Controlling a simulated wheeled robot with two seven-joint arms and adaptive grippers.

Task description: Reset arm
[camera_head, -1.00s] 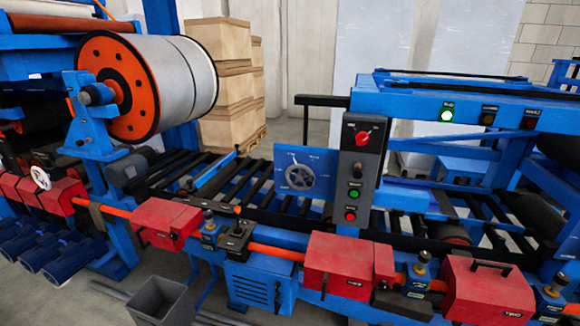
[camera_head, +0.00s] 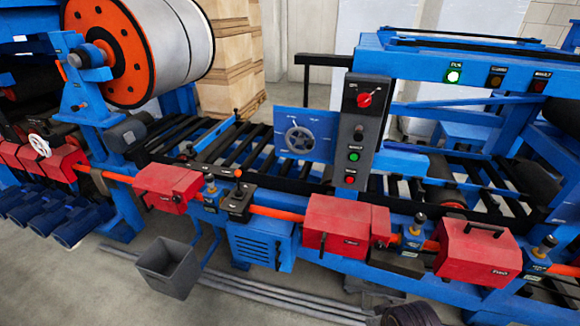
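In front of me is a blue machine line. Its upright grey control panel (camera_head: 361,135) carries a red rotary knob (camera_head: 365,99), a green button (camera_head: 354,157) and a red button (camera_head: 350,180). A green lamp (camera_head: 453,76) is lit on the upper blue beam.
A large grey roll (camera_head: 178,45) with an orange end stands at upper left. Red housings (camera_head: 337,225) line the machine's front. A grey bin (camera_head: 167,268) and long bars (camera_head: 262,298) are on the floor before it. Stacked cartons (camera_head: 232,70) stand behind.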

